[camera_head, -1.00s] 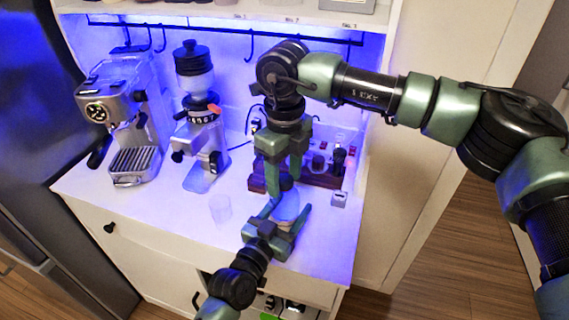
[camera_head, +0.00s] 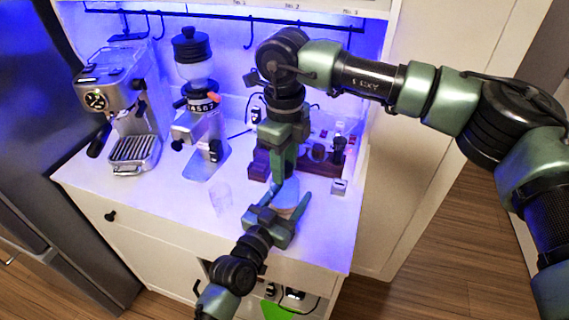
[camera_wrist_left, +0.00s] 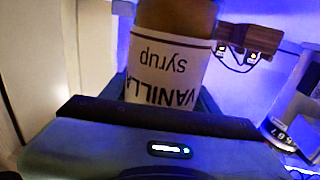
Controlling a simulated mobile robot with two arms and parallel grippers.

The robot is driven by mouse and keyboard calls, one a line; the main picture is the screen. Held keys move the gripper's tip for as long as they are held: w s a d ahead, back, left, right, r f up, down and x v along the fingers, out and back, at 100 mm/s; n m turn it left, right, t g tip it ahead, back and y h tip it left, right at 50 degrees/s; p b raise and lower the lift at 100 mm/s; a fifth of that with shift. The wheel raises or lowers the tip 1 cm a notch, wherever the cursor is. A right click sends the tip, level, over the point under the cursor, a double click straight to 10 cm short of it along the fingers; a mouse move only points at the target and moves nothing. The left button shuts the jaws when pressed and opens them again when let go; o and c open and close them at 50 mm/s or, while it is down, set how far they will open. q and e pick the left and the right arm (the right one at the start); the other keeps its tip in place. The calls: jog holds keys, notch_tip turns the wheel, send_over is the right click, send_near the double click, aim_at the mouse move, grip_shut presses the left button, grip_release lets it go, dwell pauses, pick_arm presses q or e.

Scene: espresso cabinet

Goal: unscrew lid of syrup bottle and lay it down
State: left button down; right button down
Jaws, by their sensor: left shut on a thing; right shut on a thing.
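The syrup bottle (camera_wrist_left: 165,65) shows in the left wrist view, upside down in that picture, with a white "VANILLA syrup" label and amber above it. In the head view only a pale part of the bottle (camera_head: 286,199) shows between the fingers of my left gripper (camera_head: 289,194), which is shut around it low over the counter front. My right gripper (camera_head: 279,178) points straight down over the bottle and is shut at its top. The lid itself is hidden by the right gripper's fingers, so I cannot tell how far it is unscrewed.
A clear cup (camera_head: 221,198) stands on the counter (camera_head: 165,205) left of the bottle. A grinder (camera_head: 200,125) and an espresso machine (camera_head: 125,110) stand further left. A wooden holder (camera_head: 322,163) and a small box (camera_head: 339,187) are behind and right. The front left counter is free.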

jog(key=shift+r, duration=0.2)
dwell(0.4)
pick_arm(q)
jog(key=shift+f, duration=0.15)
pick_arm(e)
jog(key=shift+r, duration=0.95)
jog(key=shift+r, duration=2)
pick_arm(q)
jog(key=shift+c, duration=1.5)
grip_release()
